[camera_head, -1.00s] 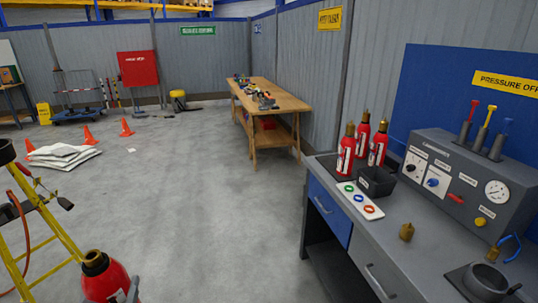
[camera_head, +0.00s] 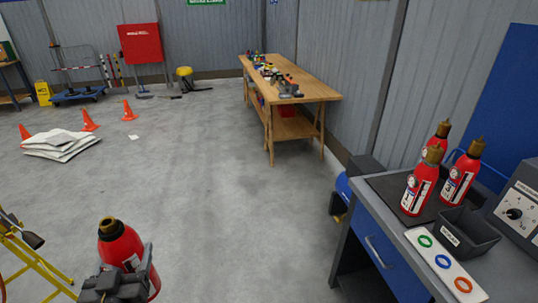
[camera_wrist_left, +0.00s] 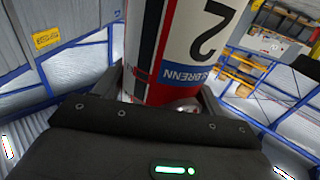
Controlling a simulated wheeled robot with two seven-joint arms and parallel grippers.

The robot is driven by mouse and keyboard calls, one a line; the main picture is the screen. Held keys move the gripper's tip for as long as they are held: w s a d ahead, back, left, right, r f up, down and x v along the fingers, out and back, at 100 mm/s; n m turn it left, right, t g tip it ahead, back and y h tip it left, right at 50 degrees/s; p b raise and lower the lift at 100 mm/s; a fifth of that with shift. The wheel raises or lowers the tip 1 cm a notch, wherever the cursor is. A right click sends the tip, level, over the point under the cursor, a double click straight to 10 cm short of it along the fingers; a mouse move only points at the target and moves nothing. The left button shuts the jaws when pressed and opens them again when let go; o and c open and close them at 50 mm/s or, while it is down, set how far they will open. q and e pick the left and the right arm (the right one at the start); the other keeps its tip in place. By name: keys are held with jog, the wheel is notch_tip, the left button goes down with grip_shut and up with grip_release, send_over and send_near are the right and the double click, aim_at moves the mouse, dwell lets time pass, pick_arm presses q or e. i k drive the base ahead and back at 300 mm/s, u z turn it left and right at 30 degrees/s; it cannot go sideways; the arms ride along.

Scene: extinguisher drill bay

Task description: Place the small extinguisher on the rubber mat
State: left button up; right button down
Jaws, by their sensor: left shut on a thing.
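My left gripper (camera_head: 124,268) is shut on a red extinguisher (camera_head: 118,243) with a brass top, at the lower left of the head view. It holds this extinguisher roughly upright, left of the workbench and apart from it. In the left wrist view the held extinguisher (camera_wrist_left: 185,50) fills the upper middle, with a large "2" on its white label, between the fingers. A dark mat (camera_head: 384,187), which looks like the rubber mat, lies on the grey workbench. Several small red extinguishers (camera_head: 420,186) stand on or beside it. My right gripper is not in view.
A black bin (camera_head: 467,236) and a white board with coloured rings (camera_head: 443,262) lie in front of the standing extinguishers. A grey gauge panel (camera_head: 520,210) stands at the right. A wooden table (camera_head: 300,90) is farther back. The middle floor is clear.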

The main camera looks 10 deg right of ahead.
aim_at(405, 184)
jog(key=i, duration=1)
jog(key=z, duration=2.95)
jog(key=i, duration=0.5)
jog(key=z, duration=0.05)
